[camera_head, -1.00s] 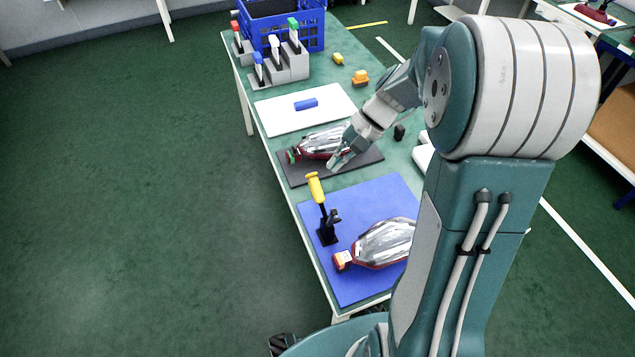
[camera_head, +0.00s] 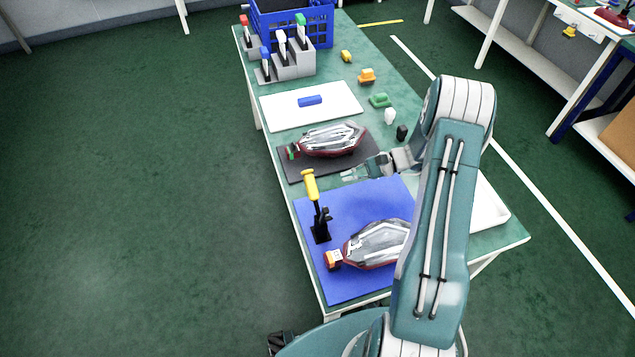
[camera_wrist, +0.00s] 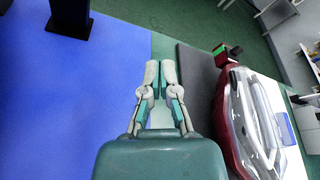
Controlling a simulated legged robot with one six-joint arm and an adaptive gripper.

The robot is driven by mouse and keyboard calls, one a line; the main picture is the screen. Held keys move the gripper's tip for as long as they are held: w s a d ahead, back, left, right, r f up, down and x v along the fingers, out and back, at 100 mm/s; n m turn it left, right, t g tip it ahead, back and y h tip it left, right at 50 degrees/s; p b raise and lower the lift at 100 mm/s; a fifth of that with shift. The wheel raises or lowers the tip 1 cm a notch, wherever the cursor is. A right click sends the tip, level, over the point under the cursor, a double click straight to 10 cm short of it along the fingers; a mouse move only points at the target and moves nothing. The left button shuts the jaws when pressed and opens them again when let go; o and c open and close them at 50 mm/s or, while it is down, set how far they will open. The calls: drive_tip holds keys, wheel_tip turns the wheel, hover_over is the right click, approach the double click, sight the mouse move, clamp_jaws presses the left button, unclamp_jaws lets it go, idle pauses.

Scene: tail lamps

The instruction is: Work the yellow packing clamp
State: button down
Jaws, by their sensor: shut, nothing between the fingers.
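The yellow packing clamp (camera_head: 311,187) stands upright on the blue mat (camera_head: 350,288), with a yellow handle on a black base. In the wrist view only the black lower part of the clamp (camera_wrist: 68,22) shows at the top left; its handle is out of frame. My gripper (camera_head: 346,173) is to the right of the clamp, apart from it, over the strip between the blue mat and the dark mat. In the wrist view my gripper (camera_wrist: 160,72) has its fingertips close together, with nothing held.
A tail lamp (camera_head: 380,243) lies on the blue mat beside the clamp. Another lamp (camera_head: 330,140) lies on the dark mat (camera_head: 296,171). A white board with a blue block (camera_head: 310,100), grey tool stand (camera_head: 292,67) and blue crate (camera_head: 322,36) are farther back. A white tray (camera_head: 490,205) is right.

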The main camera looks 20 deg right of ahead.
sight(315, 185)
drive_tip(key=x, duration=0.9)
drive_tip(key=shift+a, duration=0.35)
drive_tip(key=shift+a+r, duration=0.15)
drive_tip(key=shift+a, duration=0.1)
drive_tip(key=shift+s+r, duration=0.5)
drive_tip(key=shift+r, duration=0.25)
drive_tip(key=shift+s+r, duration=0.45)
drive_tip(key=shift+r, duration=0.25)
